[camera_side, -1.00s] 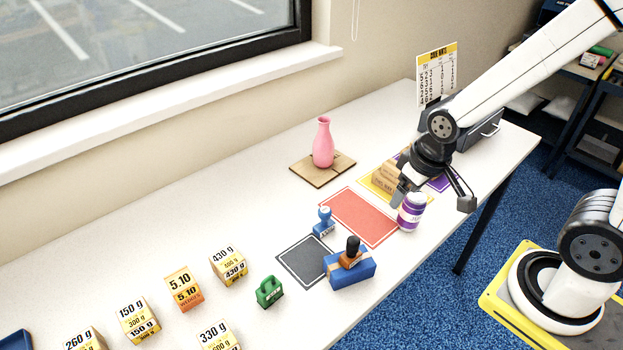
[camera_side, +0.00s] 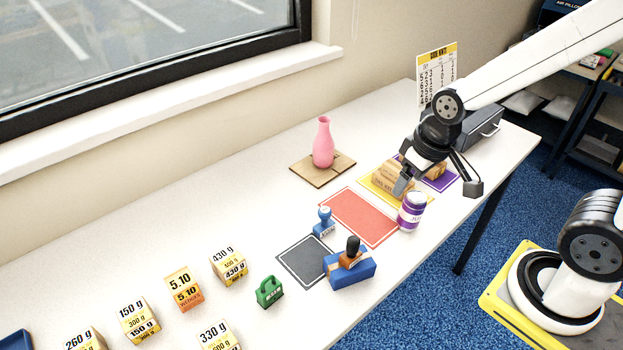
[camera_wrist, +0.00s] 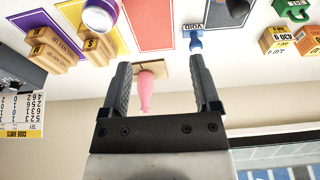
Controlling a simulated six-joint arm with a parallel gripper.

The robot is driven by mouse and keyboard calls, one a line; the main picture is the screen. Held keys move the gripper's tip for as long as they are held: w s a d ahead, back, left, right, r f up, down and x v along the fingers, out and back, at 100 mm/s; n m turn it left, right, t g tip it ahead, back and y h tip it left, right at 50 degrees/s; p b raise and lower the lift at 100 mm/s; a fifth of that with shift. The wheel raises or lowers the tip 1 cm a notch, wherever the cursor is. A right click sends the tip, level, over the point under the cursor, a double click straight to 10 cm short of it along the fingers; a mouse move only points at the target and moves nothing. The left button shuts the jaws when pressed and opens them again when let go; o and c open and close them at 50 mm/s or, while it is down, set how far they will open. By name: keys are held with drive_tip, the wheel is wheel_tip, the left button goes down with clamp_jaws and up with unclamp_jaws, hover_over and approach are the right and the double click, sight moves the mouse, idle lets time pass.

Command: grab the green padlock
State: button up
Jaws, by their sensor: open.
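The green padlock (camera_side: 269,291) stands on the white table near the front, left of the blue box and right of the labelled cartons, in the side view. It also shows at the top right edge of the wrist view (camera_wrist: 291,9), partly cut off.

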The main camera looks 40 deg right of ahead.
sight(269, 287)
drive_tip(key=w+a+m+g+y, duration=0.1)
drive_tip(key=w+a+m+y, duration=0.2)
drive_tip(key=a+m+y, duration=0.3)
drive_tip(key=w+a+r+m+g+y, duration=0.1)
drive_tip(key=w+a+m+y, duration=0.2)
drive_tip(key=a+m, duration=0.35)
drive_tip(key=w+a+m+g+y, duration=0.2)
drive_tip(key=w+a+m+y, duration=0.1)
drive_tip(key=a+m+y, duration=0.3)
drive_tip(key=shift+n+h, duration=0.65)
drive_tip(key=shift+h, duration=0.15)
drive_tip(key=f, duration=1.1)
drive_tip(key=a+f, duration=0.1)
drive_tip(key=f, duration=0.5)
drive_tip(key=shift+w+a+f, duration=0.1)
drive_tip(key=shift+f, duration=0.1)
drive_tip(key=shift+x, duration=1.3)
drive_tip(key=shift+a, duration=0.1)
drive_tip(key=shift+w+x, duration=0.1)
drive_tip(key=shift+x, duration=1.15)
drive_tip(key=shift+w+x, duration=0.15)
drive_tip(key=shift+x, duration=1.1)
drive_tip(key=shift+s+r, duration=0.1)
